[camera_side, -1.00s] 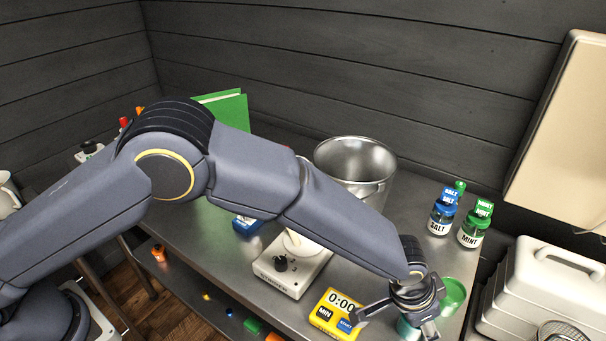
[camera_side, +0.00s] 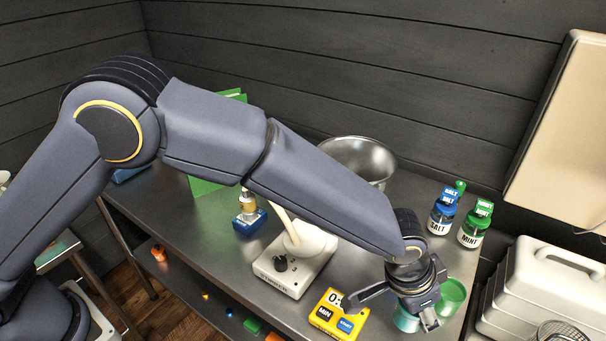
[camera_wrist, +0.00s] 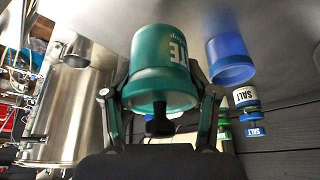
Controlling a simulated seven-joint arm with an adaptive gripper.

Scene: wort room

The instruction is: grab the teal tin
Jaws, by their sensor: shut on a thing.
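The teal tin (camera_wrist: 163,65) sits between the two fingers of my gripper (camera_wrist: 160,100) in the wrist view, with white lettering on its side. The fingers press on it from both sides, so my gripper is shut on it. In the side view my gripper (camera_side: 408,298) is at the front right of the steel counter, and only a small part of the teal tin (camera_side: 406,320) shows beneath it. I cannot tell whether the tin touches the counter.
A green round container (camera_side: 453,296) stands close right of my gripper. A blue container (camera_wrist: 229,62) shows beside the tin in the wrist view. A yellow timer (camera_side: 337,315) is close left. Salt (camera_side: 441,219) and mint jars (camera_side: 473,232) and a steel pot (camera_side: 378,155) stand behind.

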